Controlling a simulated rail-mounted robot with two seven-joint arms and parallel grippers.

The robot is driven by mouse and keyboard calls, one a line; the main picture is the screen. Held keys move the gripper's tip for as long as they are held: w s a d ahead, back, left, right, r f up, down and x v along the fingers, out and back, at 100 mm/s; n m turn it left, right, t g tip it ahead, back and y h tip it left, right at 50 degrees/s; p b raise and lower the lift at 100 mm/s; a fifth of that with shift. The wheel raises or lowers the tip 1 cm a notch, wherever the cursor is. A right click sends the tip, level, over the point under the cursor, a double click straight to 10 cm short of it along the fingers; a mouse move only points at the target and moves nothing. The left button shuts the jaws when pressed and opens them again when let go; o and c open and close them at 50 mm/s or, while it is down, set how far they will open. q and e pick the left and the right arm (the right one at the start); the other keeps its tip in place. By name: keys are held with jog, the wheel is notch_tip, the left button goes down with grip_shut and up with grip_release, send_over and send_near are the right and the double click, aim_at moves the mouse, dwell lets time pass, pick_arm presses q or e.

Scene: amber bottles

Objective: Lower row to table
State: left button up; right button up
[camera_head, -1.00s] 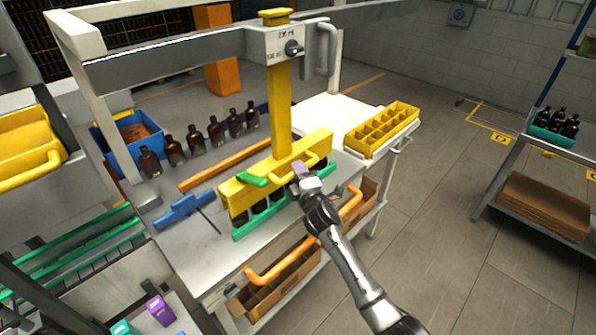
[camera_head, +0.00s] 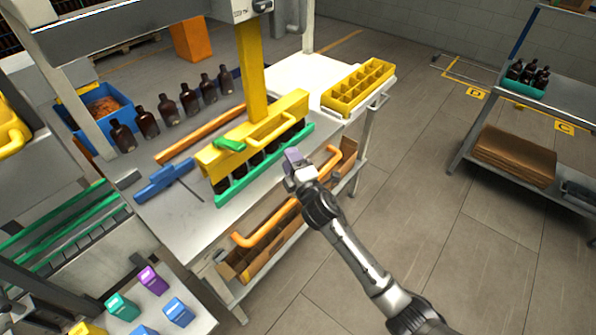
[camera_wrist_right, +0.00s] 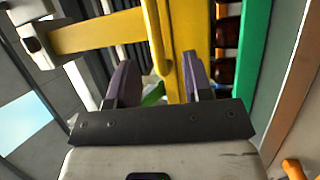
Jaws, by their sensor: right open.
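A row of several dark amber bottles (camera_head: 222,185) stands under the yellow bar (camera_head: 207,160) of the press-like lift, behind a green rail (camera_head: 232,192). I cannot tell whether their bases touch the grey table (camera_head: 185,225). The bar hangs from a yellow column (camera_head: 251,75) and has a yellow handle (camera_head: 285,124) and a green lever (camera_head: 229,144). My right gripper (camera_head: 293,158) is open and empty, in front of the green rail and apart from the handle. In the right wrist view its purple fingers (camera_wrist_right: 160,85) point toward the handle (camera_wrist_right: 155,35). My left gripper is out of view.
Behind the bar lie an orange rail (camera_head: 200,134) and another row of amber bottles (camera_head: 168,109). A blue fixture (camera_head: 165,180) lies left. A yellow divided crate (camera_head: 358,87) stands at the right end. An orange pipe (camera_head: 265,230) runs below the front edge.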

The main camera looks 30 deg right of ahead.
jog(key=s, duration=0.4)
jog(key=shift+s+a+f, duration=0.1)
jog(key=shift+s+f, duration=0.05)
jog(key=shift+f, duration=0.25)
